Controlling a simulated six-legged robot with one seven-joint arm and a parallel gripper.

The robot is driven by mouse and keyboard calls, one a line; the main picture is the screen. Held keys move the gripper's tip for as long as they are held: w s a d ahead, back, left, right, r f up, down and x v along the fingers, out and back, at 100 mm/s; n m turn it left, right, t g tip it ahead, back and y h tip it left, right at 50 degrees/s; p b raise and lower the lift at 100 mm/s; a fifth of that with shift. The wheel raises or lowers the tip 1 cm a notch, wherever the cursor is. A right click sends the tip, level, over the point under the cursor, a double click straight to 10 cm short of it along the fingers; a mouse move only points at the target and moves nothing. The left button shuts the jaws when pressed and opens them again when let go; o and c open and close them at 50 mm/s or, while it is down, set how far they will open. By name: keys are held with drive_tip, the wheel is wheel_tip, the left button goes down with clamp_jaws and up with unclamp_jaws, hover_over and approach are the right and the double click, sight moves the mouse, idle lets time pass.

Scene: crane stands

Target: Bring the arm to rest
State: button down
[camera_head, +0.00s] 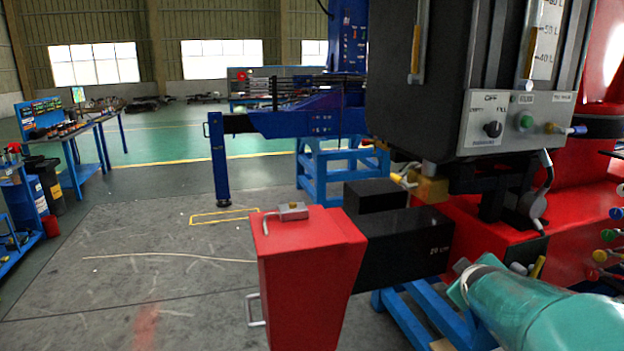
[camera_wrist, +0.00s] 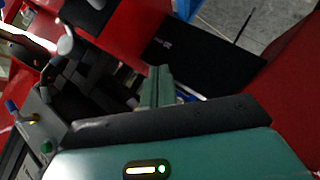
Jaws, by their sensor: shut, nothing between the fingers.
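My gripper (camera_wrist: 158,86) shows in the wrist view with its teal fingers together and nothing between them. In the head view my teal arm (camera_head: 545,312) enters at the lower right and points left, toward the red and black crane stand. Its end is close to the black beam (camera_head: 410,243) and the blue support below. I cannot tell whether it touches anything. The red outrigger leg (camera_head: 308,270) stands left of the arm. The wrist view looks down on the black beam (camera_wrist: 195,50) and red parts.
A control box (camera_head: 515,122) with a black knob and green button hangs above the arm. Coloured knobs (camera_head: 607,235) stick out at the right edge. A blue stand (camera_head: 340,170) is farther back. Workbenches (camera_head: 75,135) stand at the left. The grey floor (camera_head: 150,280) at left is mostly clear.

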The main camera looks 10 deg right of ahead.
drive_tip(key=s+a+m+y, duration=0.1)
drive_tip(key=s+a, duration=0.2)
drive_tip(key=a, duration=0.4)
drive_tip(key=s+a+m+g+y, duration=0.1)
drive_tip(key=s+a+y, duration=0.1)
drive_tip(key=a, duration=0.6)
drive_tip(key=shift+s+a+r+g, duration=0.15)
drive_tip(key=shift+s+g, duration=0.15)
drive_tip(key=shift+s, duration=0.25)
drive_tip(key=c, duration=1.9)
unclamp_jaws()
drive_tip(key=s+a+g+y, duration=0.1)
drive_tip(key=s+a, duration=0.3)
drive_tip(key=s+a+f+m+g+y, duration=0.1)
drive_tip(key=s+a, duration=0.3)
drive_tip(key=s+a+f+m+y, duration=0.1)
drive_tip(key=s+a, duration=0.3)
drive_tip(key=shift+a+f+g, duration=0.15)
drive_tip(key=shift+f+g, duration=0.05)
drive_tip(key=shift+g, duration=0.2)
drive_tip(key=shift+c, duration=0.2)
drive_tip(key=o, duration=0.4)
drive_tip(key=shift+s+a, duration=0.15)
drive_tip(key=shift+o, duration=0.7)
